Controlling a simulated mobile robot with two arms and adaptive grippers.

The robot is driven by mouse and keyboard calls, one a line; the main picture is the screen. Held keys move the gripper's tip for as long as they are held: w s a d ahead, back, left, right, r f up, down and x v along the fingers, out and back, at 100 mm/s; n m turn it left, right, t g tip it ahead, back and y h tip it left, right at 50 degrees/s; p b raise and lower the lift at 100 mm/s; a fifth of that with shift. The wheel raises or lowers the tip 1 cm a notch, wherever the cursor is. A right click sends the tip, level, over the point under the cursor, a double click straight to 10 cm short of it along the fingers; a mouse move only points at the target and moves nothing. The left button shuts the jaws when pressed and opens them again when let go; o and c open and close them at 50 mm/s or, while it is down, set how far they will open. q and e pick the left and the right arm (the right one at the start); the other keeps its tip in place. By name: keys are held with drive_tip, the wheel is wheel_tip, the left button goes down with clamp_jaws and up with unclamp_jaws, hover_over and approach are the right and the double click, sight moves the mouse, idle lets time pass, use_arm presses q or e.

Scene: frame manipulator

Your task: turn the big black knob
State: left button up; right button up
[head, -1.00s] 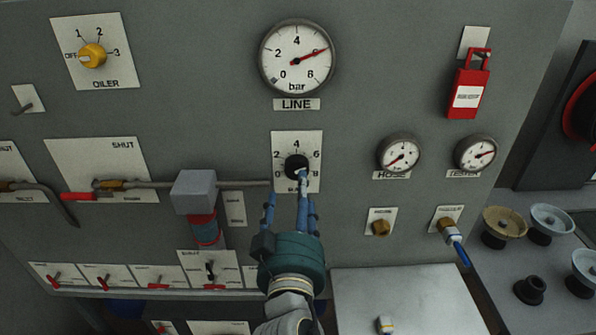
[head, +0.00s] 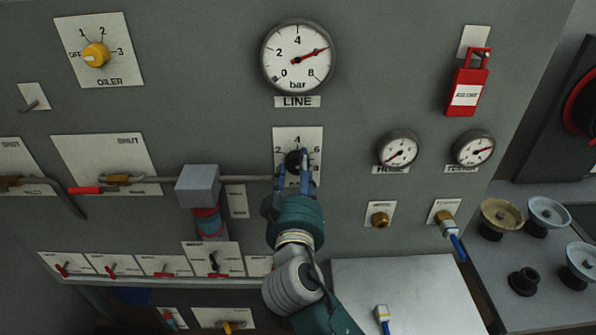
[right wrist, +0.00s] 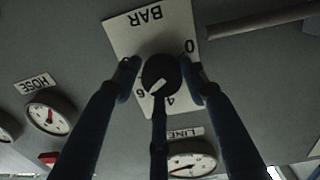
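The black knob (head: 294,158) sits on a white plate (head: 284,136) with a number scale, below the large LINE gauge (head: 297,56). My right gripper (head: 294,178) is at the knob, its blue fingers pointing at the panel and partly covering it. In the right wrist view, the knob (right wrist: 161,73) with its white mark lies between the three fingertips (right wrist: 159,82). Two fingers flank it and one is at its lower side. I cannot tell whether they press on it. The LINE gauge needle points up and right, near 6. My left gripper is not in view.
A grey block on a pipe (head: 197,186) is left of the knob. Small switches (head: 112,266) line the panel's lower edge. The HOSE gauge (head: 398,149) and brass fittings (head: 380,219) are to the right. A metal shelf (head: 405,288) juts out below right.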

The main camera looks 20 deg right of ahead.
drive_tip(key=shift+f+n, duration=0.3)
drive_tip(key=shift+n, duration=0.1)
drive_tip(key=n+p, duration=0.1)
drive_tip(key=n, duration=0.3)
drive_tip(key=shift+f+n, duration=0.1)
drive_tip(key=shift+n, duration=0.3)
drive_tip(key=n+p, duration=0.1)
drive_tip(key=n, duration=0.1)
drive_tip(key=shift+n, duration=0.4)
drive_tip(key=n+p, duration=0.2)
drive_tip(key=n, duration=0.1)
drive_tip(key=shift+d+n, duration=0.1)
drive_tip(key=shift+n, duration=0.3)
drive_tip(key=shift+c, duration=0.2)
drive_tip(key=shift+d+r+n+t+y+p, duration=0.1)
drive_tip(key=shift+r+n+t+y+p, duration=0.1)
drive_tip(key=shift+n+p, duration=1.35)
drive_tip(key=shift+r+n+t+y+p, duration=0.2)
drive_tip(key=shift+n+p, duration=0.3)
drive_tip(key=shift+n, duration=2)
drive_tip(key=shift+d+r+n+t+y+p, duration=0.1)
drive_tip(key=shift+r+n+p, duration=0.1)
drive_tip(key=shift+n+p, duration=1.35)
drive_tip(key=shift+r+n+b, duration=0.1)
drive_tip(key=shift+n+b, duration=0.35)
drive_tip(key=shift+n, duration=0.25)
